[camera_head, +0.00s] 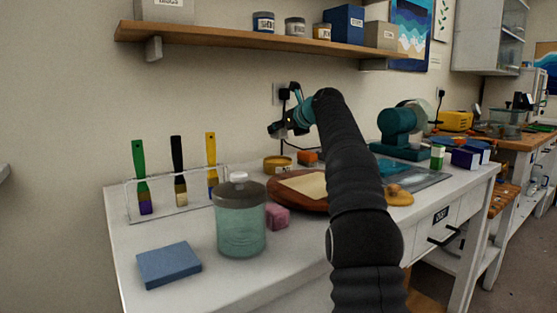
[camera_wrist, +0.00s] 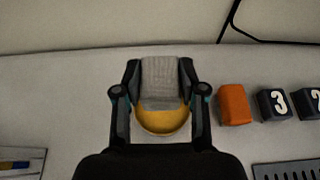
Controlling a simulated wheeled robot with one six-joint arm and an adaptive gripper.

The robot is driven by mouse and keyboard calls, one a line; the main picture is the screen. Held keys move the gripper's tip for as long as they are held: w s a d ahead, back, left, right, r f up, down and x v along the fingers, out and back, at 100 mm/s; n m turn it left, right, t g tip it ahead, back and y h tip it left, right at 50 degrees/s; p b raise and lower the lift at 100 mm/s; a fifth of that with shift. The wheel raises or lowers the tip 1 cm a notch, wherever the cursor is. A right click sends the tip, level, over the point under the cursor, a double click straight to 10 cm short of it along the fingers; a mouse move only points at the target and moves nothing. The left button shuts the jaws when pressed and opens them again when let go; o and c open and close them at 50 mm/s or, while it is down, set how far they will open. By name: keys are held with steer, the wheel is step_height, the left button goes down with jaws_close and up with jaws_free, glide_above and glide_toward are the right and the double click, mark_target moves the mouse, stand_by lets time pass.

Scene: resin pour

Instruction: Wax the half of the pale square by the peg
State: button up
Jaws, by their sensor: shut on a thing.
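My gripper (camera_wrist: 160,76) is shut on a grey ribbed pad (camera_wrist: 162,84). In the wrist view the pad overlaps the far part of a round yellow tin (camera_wrist: 163,122); I cannot tell whether they touch. In the head view my gripper (camera_head: 279,127) is in the air above the same yellow tin (camera_head: 277,166), near the wall. The pale square (camera_head: 304,185) lies on a round reddish-brown board (camera_head: 284,198) right of the tin, partly hidden by my arm. I cannot make out a peg beside the square.
An orange block (camera_wrist: 235,104) and dark number blocks (camera_wrist: 273,104) stand right of the tin. A lidded glass jar (camera_head: 240,223), a pink block (camera_head: 277,217), a blue block (camera_head: 169,265) and a brush rack (camera_head: 180,208) are at left. A shelf (camera_head: 250,39) hangs above.

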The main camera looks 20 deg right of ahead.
mark_target(284, 136)
steer(key=shift+w+a+f+b, duration=0.15)
steer(key=shift+f+b, duration=0.85)
steer(key=shift+f, duration=0.75)
steer(key=shift+w+f+b, duration=0.15)
steer(key=shift+f+b, duration=0.85)
steer(key=shift+f, duration=0.75)
steer(key=shift+f+b, duration=0.3)
steer(key=shift+f, duration=0.25)
steer(key=shift+r+p, duration=2.4)
steer(key=shift+r, duration=1.15)
